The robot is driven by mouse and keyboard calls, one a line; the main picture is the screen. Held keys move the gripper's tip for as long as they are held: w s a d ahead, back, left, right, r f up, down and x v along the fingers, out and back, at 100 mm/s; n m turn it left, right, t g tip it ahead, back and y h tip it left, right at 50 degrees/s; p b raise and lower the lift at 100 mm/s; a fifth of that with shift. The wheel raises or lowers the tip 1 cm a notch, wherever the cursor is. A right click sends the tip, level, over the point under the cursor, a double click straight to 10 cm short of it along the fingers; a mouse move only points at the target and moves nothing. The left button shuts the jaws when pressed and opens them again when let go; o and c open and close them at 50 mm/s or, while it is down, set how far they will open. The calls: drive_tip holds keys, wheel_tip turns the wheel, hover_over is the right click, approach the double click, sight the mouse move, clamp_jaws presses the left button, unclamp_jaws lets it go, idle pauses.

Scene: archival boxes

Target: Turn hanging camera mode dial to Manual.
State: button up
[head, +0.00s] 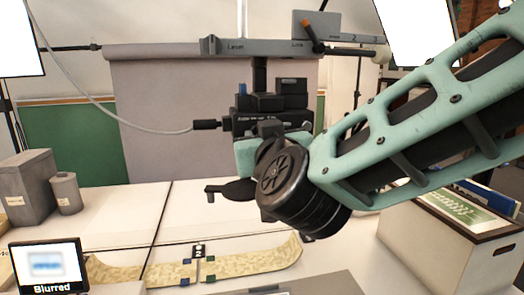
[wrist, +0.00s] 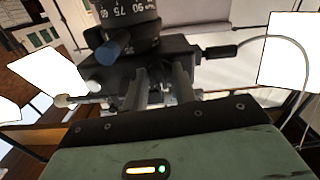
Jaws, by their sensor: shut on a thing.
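The black camera (head: 268,101) hangs from an overhead rail above the white table, in the middle of the head view. In the wrist view the camera body (wrist: 200,68) lies just beyond my fingers, below a ring marked with numbers such as 75 and 90 and a blue knob. My gripper (wrist: 162,78) reaches to the camera's near side, its fingers shut on a small dark part, taken to be the mode dial. The dial's face and marks are hidden, so its setting cannot be read. In the head view my wrist covers the fingertips.
A small screen (head: 48,266) at the lower left reads "Blurred". A long yellowish sheet (head: 255,259) with a small marker lies on the table. Grey boxes (head: 27,193) stand left, an open file box (head: 455,238) right. A cable (head: 150,127) runs from the camera's left.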

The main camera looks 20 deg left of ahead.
drive_tip(key=shift+m+b, duration=0.4)
drive_tip(key=shift+m, duration=0.2)
drive_tip(key=o, duration=0.6)
drive_tip(key=b+v, duration=0.3)
drive_tip(key=v, duration=1.4)
drive_tip(key=shift+s+d+b, duration=0.15)
drive_tip(key=shift+d+b, duration=0.05)
drive_tip(key=shift+b, duration=0.15)
drive_tip(key=shift+f, duration=0.1)
